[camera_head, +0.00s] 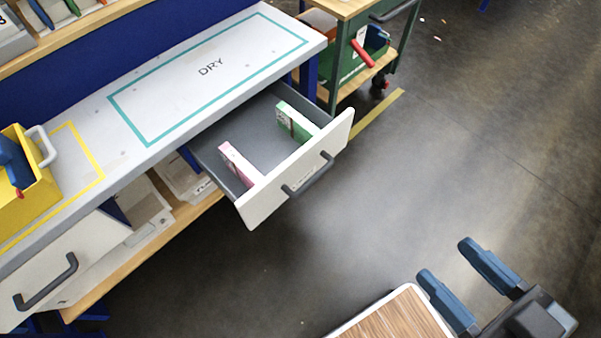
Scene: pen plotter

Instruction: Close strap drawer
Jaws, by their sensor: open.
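An open drawer (256,205) with a white front and grey inside sticks out from under the white bench top, below the word DRY. A dark grey bar handle (308,174) is on its front. Inside stand a pink-and-white box (238,163) and a green-and-white box (295,122). A label near the handle is too small to read. My gripper (464,276) is at the lower right, with two blue fingers spread apart and nothing between them. It is well apart from the drawer front, over the floor.
A second white drawer front with a dark handle (46,283) is at the lower left. A yellow bin (30,200) stands on the bench top (195,85). A green cart (372,50) stands behind the open drawer. A wood-topped surface (400,318) is at the bottom. The floor at right is clear.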

